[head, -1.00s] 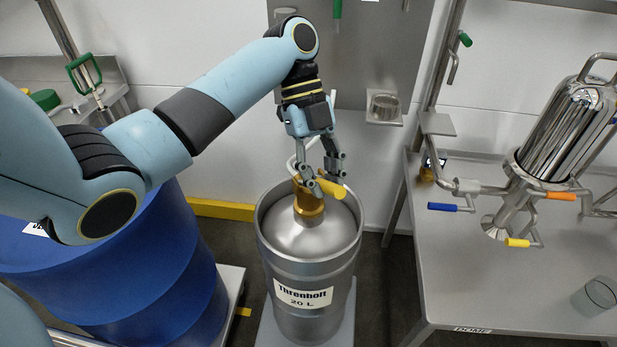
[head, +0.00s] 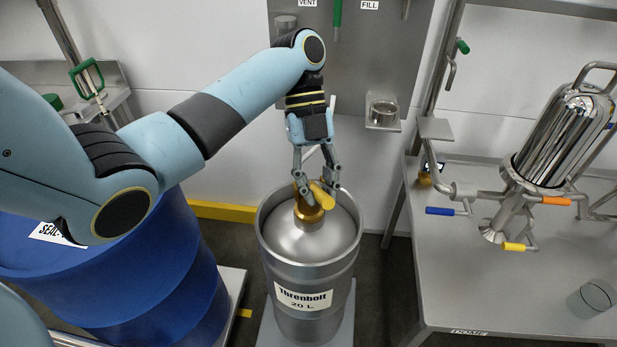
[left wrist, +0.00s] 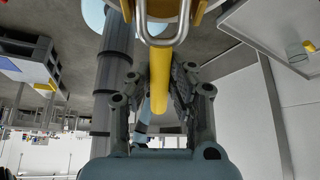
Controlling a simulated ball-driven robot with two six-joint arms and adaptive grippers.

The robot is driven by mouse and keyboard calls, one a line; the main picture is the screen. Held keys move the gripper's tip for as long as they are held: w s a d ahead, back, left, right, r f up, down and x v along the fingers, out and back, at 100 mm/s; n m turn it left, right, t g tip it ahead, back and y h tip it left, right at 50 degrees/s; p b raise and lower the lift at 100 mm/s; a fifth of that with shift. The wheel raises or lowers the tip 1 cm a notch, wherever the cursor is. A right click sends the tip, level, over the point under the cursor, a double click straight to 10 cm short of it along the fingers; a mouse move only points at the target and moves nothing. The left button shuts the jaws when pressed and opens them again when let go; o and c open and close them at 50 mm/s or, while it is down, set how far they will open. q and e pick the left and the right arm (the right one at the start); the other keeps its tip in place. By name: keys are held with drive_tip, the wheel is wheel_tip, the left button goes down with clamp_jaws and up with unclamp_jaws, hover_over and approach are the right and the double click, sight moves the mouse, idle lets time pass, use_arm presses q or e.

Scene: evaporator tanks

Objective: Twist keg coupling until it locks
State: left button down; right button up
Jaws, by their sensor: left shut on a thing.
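A silver keg (head: 302,238) labelled "Threnbolt 20 L" stands upright in the middle of the head view. A brass-coloured coupling (head: 308,213) sits on its top centre, with a yellow handle (head: 323,197) slanting down and right toward the camera. My left gripper (head: 318,184) reaches down from above and is shut on this handle. In the left wrist view the yellow handle (left wrist: 160,80) lies between the two fingers, with a steel loop (left wrist: 163,32) in front of the coupling. The fingers partly hide the coupling. My right gripper is not in view.
A blue drum (head: 140,265) stands left of the keg. A steel table (head: 500,285) on the right bears a shiny vessel (head: 563,135), coloured valve handles and a glass beaker (head: 592,298). A wall panel (head: 350,60) with a small cup shelf (head: 383,112) stands behind the keg.

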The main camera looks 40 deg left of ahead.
use_arm(q)
drive_tip(key=shift+s+a+r+m+p, duration=0.1)
drive_tip(key=shift+r+m+p, duration=0.1)
drive_tip(key=shift+m+p, duration=0.35)
drive_tip(key=shift+s+a+f+g, duration=0.1)
drive_tip(key=shift+f+g, duration=0.1)
drive_tip(key=shift+g, duration=0.1)
drive_tip(key=shift+s+a+r+m+y+p, duration=0.1)
drive_tip(key=shift+s+r+m+y+p, duration=0.1)
drive_tip(key=shift+m+y+p, duration=0.5)
drive_tip(key=shift+a+f+g+p, duration=0.1)
drive_tip(key=shift+f+g+p, duration=0.1)
drive_tip(key=shift+g+p, duration=0.15)
